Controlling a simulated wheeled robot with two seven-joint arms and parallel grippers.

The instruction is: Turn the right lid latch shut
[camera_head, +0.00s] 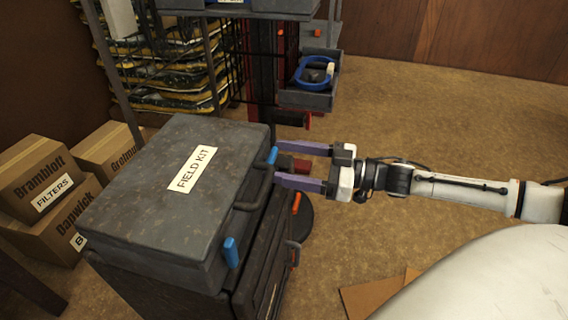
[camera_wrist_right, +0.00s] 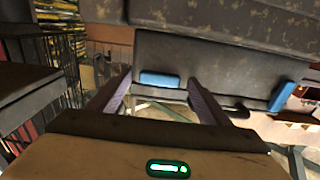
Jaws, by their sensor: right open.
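The dark grey case labelled FIELD KIT (camera_head: 150,190) has two blue latches on its front. The right lid latch (camera_head: 272,155) is at the far end and lies roughly level along the front. It also shows in the right wrist view (camera_wrist_right: 160,80), lying crosswise between the finger tips. The other blue latch (camera_head: 231,252), at the near end, stands upright; it appears slanted in the wrist view (camera_wrist_right: 281,96). My right gripper (camera_head: 279,163) is open, its purple fingers reaching toward the far latch. I cannot tell whether they touch it. My left gripper is not in view.
A grey carry handle (camera_head: 255,190) juts out between the latches. Cardboard boxes (camera_head: 40,180) stand at left. A shelf rack with a blue-rimmed item (camera_head: 314,73) stands behind. The floor at upper right is clear.

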